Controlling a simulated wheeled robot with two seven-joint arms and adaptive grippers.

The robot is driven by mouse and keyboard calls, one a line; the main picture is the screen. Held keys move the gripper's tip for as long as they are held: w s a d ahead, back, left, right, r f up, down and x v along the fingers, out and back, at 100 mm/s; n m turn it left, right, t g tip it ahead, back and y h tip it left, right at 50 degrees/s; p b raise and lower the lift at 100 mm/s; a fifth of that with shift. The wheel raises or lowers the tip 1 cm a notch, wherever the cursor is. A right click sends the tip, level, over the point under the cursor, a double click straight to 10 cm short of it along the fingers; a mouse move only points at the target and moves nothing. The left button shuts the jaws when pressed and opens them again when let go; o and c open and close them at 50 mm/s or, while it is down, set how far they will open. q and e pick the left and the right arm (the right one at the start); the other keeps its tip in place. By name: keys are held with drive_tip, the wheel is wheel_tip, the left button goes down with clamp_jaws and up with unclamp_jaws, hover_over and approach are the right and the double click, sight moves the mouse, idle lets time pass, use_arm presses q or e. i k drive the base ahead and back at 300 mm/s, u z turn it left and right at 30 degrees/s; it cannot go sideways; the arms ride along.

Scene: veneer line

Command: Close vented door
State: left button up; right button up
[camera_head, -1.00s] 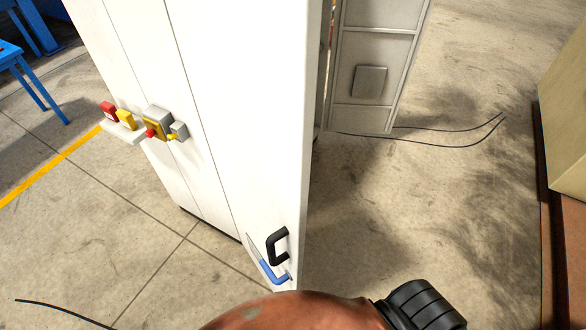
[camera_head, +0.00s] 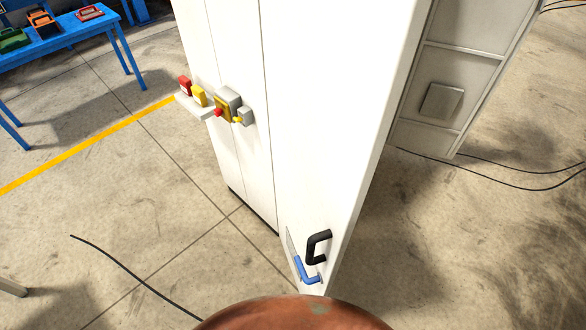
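A tall white door (camera_head: 335,90) stands in the middle of the head view, swung out from the white cabinet (camera_head: 215,120) on its left. A black handle (camera_head: 314,247) sits low near the door's outer edge, with a blue-handled item (camera_head: 305,272) just beside it. I cannot make out vents on the visible face. Neither of my grippers is in view. A rounded reddish-brown shape at the bottom edge hides what is below the handle.
A blue table (camera_head: 70,35) stands at the upper left. A grey panelled cabinet (camera_head: 455,75) stands behind the door. Black cables (camera_head: 140,275) lie on the concrete floor.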

sight(336, 71)
drive_tip(key=z, duration=0.5)
drive_tip(key=k, duration=1.15)
drive_tip(key=z, duration=0.25)
drive_tip(key=i, duration=0.6)
drive_tip(key=z, duration=0.1)
